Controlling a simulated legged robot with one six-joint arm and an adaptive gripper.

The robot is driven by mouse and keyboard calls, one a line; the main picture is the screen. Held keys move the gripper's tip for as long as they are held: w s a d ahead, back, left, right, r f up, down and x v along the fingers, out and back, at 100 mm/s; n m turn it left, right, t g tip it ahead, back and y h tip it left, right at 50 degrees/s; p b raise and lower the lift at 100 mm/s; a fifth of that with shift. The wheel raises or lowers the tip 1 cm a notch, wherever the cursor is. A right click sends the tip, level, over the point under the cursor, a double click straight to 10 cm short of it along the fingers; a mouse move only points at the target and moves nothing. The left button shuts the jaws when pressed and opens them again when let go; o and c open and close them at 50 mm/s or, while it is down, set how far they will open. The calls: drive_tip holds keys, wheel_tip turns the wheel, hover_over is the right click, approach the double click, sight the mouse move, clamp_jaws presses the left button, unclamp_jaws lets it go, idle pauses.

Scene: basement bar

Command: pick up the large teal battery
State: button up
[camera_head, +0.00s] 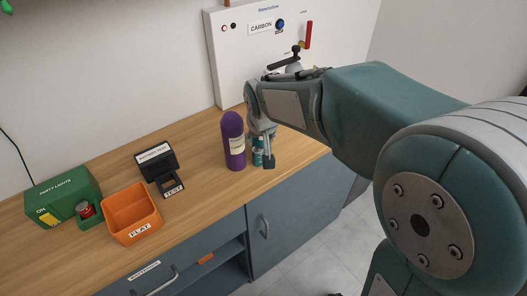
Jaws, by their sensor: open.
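The teal battery (257,152) stands on the wooden counter, just right of a purple bottle-shaped object. Only part of it shows, because my gripper (264,158) is in front of and above it. My gripper points down at the battery with its fingers around or beside it; I cannot tell whether they touch it. The gripper is open.
The purple object (234,142) stands close on the left of my gripper. Further left on the counter (205,150) are a black battery tester (158,163), an orange bin (131,212) labelled FLAT and a green party lights box (62,197). A white CARBON panel (235,60) stands behind.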

sight(258, 150)
drive_tip(key=x, duration=0.4)
drive_tip(key=shift+a+f, duration=0.15)
drive_tip(key=shift+f, duration=0.15)
drive_tip(key=x, duration=0.5)
drive_tip(key=shift+w, duration=0.1)
clamp_jaws()
